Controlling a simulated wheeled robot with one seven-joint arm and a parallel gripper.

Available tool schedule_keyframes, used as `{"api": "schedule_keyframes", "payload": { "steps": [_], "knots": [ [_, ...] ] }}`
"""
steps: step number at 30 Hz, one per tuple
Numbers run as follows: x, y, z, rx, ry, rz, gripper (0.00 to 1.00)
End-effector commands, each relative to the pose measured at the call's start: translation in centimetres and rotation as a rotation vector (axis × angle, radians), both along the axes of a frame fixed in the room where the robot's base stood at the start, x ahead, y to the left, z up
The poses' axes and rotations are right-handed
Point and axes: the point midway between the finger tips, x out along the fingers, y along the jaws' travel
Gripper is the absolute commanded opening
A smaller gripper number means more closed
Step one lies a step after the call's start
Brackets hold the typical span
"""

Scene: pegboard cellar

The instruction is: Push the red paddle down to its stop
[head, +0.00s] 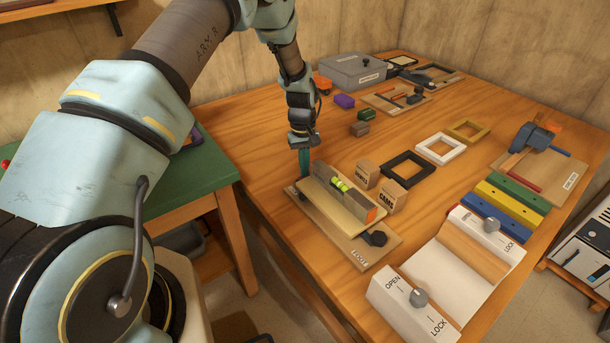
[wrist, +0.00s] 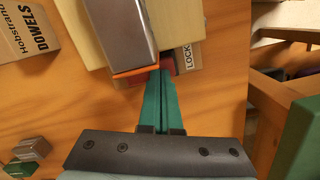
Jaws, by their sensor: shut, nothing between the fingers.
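The fixture (head: 345,235) is a tan base board near the table's front edge. It carries a pale wooden block, a greenish-yellow level vial and a grey bar. In the wrist view a small red piece (wrist: 169,64), probably the red paddle, shows at the block's end beside an orange strip (wrist: 135,70). My gripper (head: 304,172) is shut and empty, its teal fingers pointing down at the fixture's far left end. In the wrist view my fingertips (wrist: 163,76) overlap the red piece's edge. I cannot tell whether they touch it. The red piece is hidden in the head view.
Two small cartons (head: 392,196) stand right behind the fixture. A white OPEN/LOCK fixture (head: 450,270) is at the front right. Black (head: 407,170), white and yellow frames lie farther back. A green side table (head: 195,180) stands left of the workbench.

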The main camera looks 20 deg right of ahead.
Motion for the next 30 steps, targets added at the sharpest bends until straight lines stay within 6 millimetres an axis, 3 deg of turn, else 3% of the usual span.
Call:
{"api": "schedule_keyframes", "payload": {
  "steps": [5, 12, 22, 26, 30],
  "knots": [
    [0.4, -0.1, 0.2, -0.001, -0.001, 0.001, 0.0],
    [2.9, -0.4, 1.0, -0.001, -0.001, 0.001, 0.0],
    [3.0, -0.5, 1.3, 0.0, 0.0, 0.001, 0.0],
    [3.2, -0.5, 2.6, -0.002, -0.003, 0.001, 0.0],
    [3.5, -0.6, 5.2, -0.003, -0.004, 0.001, 0.0]
  ]
}}
